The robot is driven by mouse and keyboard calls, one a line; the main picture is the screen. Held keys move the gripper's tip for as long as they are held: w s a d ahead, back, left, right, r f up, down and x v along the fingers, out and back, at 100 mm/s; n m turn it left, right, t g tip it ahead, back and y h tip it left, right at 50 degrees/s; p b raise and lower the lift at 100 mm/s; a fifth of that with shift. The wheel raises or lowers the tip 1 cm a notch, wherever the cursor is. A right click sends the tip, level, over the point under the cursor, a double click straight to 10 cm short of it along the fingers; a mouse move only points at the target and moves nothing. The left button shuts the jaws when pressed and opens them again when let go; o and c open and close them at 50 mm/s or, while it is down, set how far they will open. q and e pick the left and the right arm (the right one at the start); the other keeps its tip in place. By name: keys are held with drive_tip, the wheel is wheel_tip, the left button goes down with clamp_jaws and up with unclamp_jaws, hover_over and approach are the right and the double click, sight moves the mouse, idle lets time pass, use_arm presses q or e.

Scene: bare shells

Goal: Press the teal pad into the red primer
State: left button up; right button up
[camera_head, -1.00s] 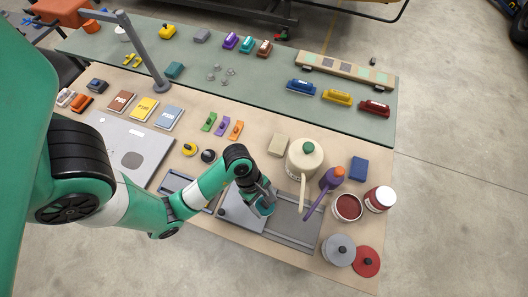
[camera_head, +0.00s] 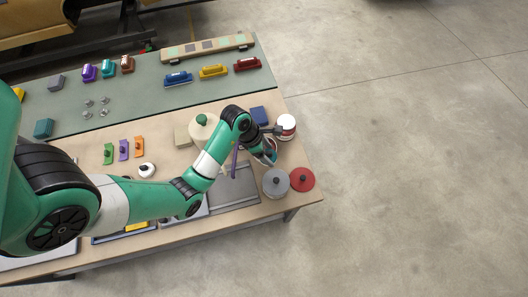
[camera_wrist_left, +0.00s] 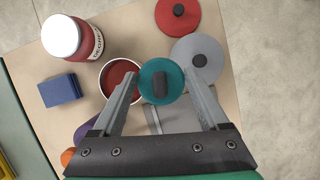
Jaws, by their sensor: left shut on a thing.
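My left gripper (camera_head: 268,154) is shut on the teal pad (camera_wrist_left: 174,88), a round teal disc with a dark knob, which shows between the fingertips in the left wrist view. The open can of red primer (camera_wrist_left: 119,74) shows there just left of the pad, partly covered by the pad and one finger. In the head view my gripper hides most of the can. I cannot tell whether the pad touches the can or how high it is above the primer. My right gripper is in neither current view.
A red-and-white jar (camera_head: 286,127), a blue block (camera_head: 259,115), a grey lid (camera_head: 276,183) and a red lid (camera_head: 302,180) stand close around the can. A cream pot (camera_head: 201,121) and a grey tray (camera_head: 238,193) are to its left. The table's right edge is near.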

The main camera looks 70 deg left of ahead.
use_arm(q)
drive_tip(key=w+a+f+n+b, duration=0.15)
drive_tip(key=a+b, duration=0.25)
drive_tip(key=a, duration=0.4)
drive_tip(key=shift+n+y, duration=0.35)
drive_tip(key=shift+y, duration=0.05)
drive_tip(key=f+b, duration=0.2)
drive_tip(key=f, duration=0.1)
drive_tip(key=f+b, duration=0.2)
drive_tip(key=b, duration=0.1)
drive_tip(key=shift+w+f, duration=0.2)
drive_tip(key=shift+f, duration=0.2)
use_arm(e)
wheel_tip(320, 180, down, 11)
drive_tip(key=shift+r, duration=0.2)
use_arm(q)
drive_tip(key=shift+f+b, duration=0.55)
drive_tip(key=shift+b, duration=0.1)
use_arm(e)
drive_tip(key=shift+f, duration=0.45)
use_arm(q)
wheel_tip(320, 180, up, 7)
drive_tip(key=p, duration=0.7)
use_arm(e)
wheel_tip(320, 180, up, 7)
use_arm(q)
drive_tip(key=shift+r, duration=0.2)
use_arm(e)
drive_tip(key=shift+r, duration=0.15)
